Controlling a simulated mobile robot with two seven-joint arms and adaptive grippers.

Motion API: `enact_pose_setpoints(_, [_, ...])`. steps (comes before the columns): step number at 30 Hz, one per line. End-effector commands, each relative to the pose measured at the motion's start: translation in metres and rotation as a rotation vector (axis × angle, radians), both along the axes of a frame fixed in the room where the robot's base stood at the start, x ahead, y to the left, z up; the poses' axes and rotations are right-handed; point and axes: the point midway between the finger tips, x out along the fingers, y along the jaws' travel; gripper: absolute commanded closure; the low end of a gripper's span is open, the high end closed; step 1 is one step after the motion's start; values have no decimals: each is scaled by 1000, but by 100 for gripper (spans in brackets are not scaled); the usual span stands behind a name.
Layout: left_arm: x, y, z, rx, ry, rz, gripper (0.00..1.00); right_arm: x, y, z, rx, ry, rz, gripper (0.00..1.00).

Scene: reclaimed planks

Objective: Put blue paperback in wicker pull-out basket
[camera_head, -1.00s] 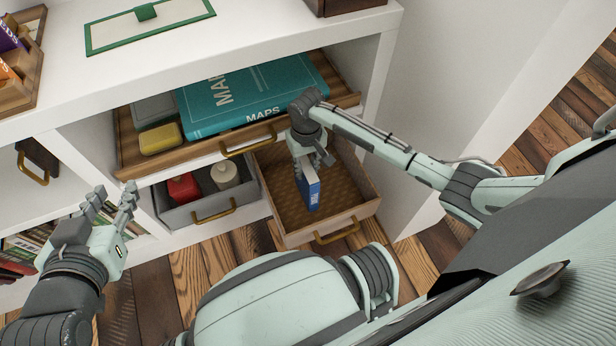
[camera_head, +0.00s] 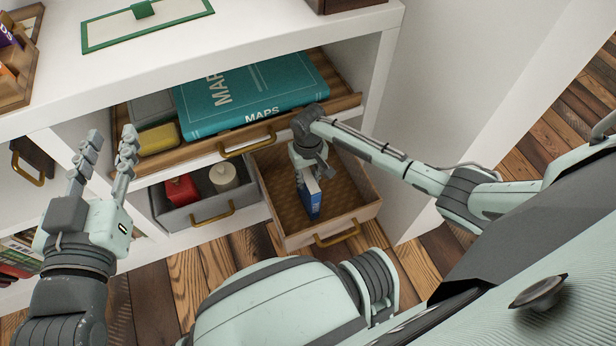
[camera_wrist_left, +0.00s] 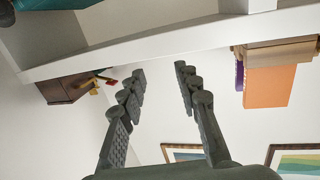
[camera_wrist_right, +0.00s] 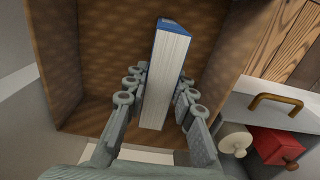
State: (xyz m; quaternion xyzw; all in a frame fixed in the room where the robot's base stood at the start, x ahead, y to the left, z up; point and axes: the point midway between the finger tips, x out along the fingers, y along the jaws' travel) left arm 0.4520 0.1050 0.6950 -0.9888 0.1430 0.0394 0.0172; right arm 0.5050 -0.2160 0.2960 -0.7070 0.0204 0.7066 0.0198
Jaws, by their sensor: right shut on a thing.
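The blue paperback (camera_head: 310,198) is upright in the right gripper, down inside the wicker pull-out basket (camera_head: 355,224). In the right wrist view the book (camera_wrist_right: 168,75) shows its white page edges between the fingers, and the basket's woven inside (camera_wrist_right: 110,40) surrounds it. My right gripper (camera_head: 308,178) is shut on the book. I cannot tell whether the book touches the basket floor. My left gripper (camera_head: 107,150) is open and empty, in front of the shelf at the left; its fingers (camera_wrist_left: 158,85) also show apart in the left wrist view.
A wooden pull-out tray (camera_head: 245,145) above holds a teal maps book (camera_head: 250,95) and a yellow box (camera_head: 158,139). A grey bin (camera_head: 192,218) left of the basket holds a red item (camera_head: 182,190) and a cream one (camera_head: 223,177).

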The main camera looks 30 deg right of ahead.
Motion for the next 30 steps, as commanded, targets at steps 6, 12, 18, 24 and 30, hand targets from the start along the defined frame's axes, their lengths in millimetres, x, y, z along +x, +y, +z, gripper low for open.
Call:
enact_pose_setpoints(6, [0, 0, 1, -1, -4, -1, 68, 0, 0, -1, 0, 0, 0, 54])
enact_pose_setpoints(12, [0, 0, 1, -1, -3, -1, 68, 0, 0, -1, 0, 0, 0, 54])
enact_pose_setpoints(18, [0, 1, -1, 4, 9, 1, 68, 0, 0, 5, 0, -1, 0, 54])
enact_pose_setpoints(24, [-3, 20, -34, 76, 165, 37, 68, 0, 1, 28, 1, -2, 1, 54])
enact_pose_setpoints(30, [-16, 48, -73, 157, 362, 86, 68, 0, 0, 59, 1, -2, 0, 54])
